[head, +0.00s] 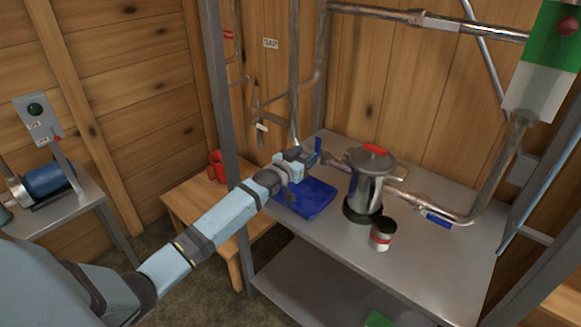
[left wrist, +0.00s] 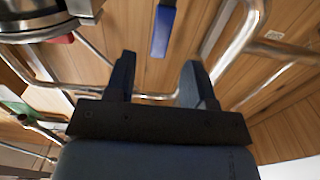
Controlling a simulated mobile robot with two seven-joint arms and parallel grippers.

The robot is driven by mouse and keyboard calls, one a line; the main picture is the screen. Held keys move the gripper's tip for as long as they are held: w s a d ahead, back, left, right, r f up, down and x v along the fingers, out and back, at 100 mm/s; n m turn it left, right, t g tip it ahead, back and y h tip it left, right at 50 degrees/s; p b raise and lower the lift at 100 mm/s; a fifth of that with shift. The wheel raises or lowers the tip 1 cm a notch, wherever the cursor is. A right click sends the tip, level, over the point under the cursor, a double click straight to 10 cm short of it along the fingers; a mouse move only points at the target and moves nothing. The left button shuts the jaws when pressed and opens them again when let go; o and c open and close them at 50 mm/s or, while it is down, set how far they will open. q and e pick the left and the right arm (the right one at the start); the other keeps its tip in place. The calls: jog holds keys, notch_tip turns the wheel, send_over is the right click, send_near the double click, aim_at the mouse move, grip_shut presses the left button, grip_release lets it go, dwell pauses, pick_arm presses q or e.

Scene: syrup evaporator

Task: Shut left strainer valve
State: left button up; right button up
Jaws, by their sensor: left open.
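The left strainer valve has a blue handle (head: 318,145), standing roughly upright on the pipe left of the metal strainer pot (head: 372,182). In the left wrist view a blue handle (left wrist: 163,30) shows beyond my fingertips, roughly in line with the gap between them. My left gripper (head: 300,157) is close to the left side of this handle in the head view. Its jaws (left wrist: 158,72) are open, with nothing between them. Whether a finger touches the handle cannot be told. My right gripper is not in view.
A second blue valve handle (head: 438,219) lies along the pipe at right. A blue tray (head: 312,205) is below my left gripper on the metal table (head: 430,255). A can (head: 382,236) stands before the pot. A grey post (head: 222,100) rises left of the gripper.

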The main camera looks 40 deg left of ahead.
pick_arm(q)
jog(key=s, duration=0.7)
jog(key=shift+s+a+b, duration=0.3)
jog(key=shift+s, duration=0.05)
jog(key=s+d+f+m+g+h+p, duration=0.1)
jog(key=s+d+f+g+h+p, duration=0.2)
jog(key=s+d+f, duration=1.1)
jog(key=s+d+f+g+p, duration=0.1)
jog(key=s+d, duration=0.3)
jog(key=s, duration=0.5)
jog(key=s+d+f+m+g+y, duration=0.1)
jog(key=s+d+f+g, duration=0.2)
jog(key=s, duration=0.6)
jog(key=shift+s+d+p, duration=0.15)
jog(key=shift+d+p, duration=0.25)
jog(key=shift+d, duration=0.8)
